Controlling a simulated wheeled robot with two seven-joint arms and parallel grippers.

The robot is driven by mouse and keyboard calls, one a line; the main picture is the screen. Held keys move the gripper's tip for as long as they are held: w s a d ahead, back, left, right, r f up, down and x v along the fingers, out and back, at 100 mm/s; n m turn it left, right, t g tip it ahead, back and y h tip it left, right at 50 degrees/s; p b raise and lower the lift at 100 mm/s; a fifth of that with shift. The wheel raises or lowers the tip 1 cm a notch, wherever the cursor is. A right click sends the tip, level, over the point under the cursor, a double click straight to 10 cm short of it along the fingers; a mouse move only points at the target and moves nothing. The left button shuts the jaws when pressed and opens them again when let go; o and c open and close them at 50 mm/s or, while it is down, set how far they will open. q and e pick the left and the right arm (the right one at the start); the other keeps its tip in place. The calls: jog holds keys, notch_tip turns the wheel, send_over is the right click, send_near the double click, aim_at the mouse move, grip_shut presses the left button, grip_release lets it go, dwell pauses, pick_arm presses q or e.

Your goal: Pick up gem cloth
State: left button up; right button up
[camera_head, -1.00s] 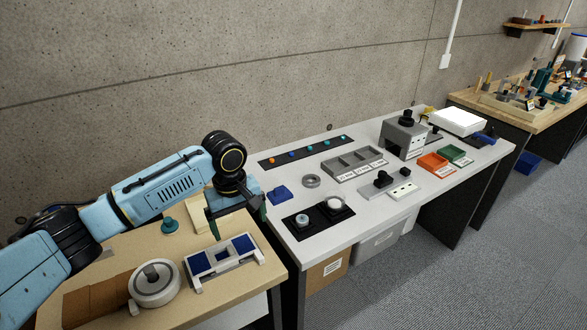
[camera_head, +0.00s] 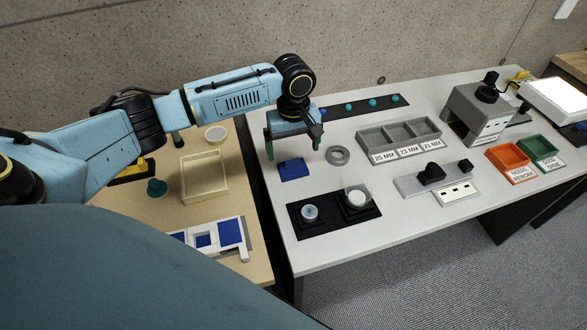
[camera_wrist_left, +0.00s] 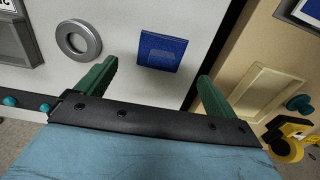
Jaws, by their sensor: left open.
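The gem cloth looks to be the folded dark blue cloth (camera_head: 293,169) near the left edge of the white table. In the left wrist view the blue cloth (camera_wrist_left: 162,52) lies flat, ahead of the fingers and between their lines. My left gripper (camera_head: 294,150) is open and empty, above and just behind the cloth. Its green fingers also show in the left wrist view (camera_wrist_left: 158,85), apart from the cloth. My right gripper is not in view.
A grey ring (camera_head: 338,155) lies right of the cloth. A black mat (camera_head: 333,219) with two round pieces lies in front. A grey compartment tray (camera_head: 398,136) stands farther right. The wooden table (camera_head: 236,259) with a cream tray (camera_head: 204,177) is at left.

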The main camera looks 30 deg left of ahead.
aim_at(293, 161)
pick_arm(q)
jog(key=shift+f, duration=0.55)
notch_tip(293, 161, down, 4)
jog(key=shift+s+r+b, duration=0.1)
jog(key=shift+s+b, duration=0.05)
jog(key=shift+b, duration=0.55)
jog(key=shift+f, duration=0.4)
jog(key=c, duration=1.2)
jog(key=shift+o, duration=0.2)
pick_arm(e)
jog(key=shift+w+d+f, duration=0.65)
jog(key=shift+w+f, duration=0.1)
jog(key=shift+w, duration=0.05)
pick_arm(q)
jog(key=shift+r, duration=0.1)
notch_tip(293, 161, up, 9)
jog(key=shift+f+p, duration=0.2)
jog(key=shift+p, duration=0.9)
jog(key=shift+r, duration=0.6)
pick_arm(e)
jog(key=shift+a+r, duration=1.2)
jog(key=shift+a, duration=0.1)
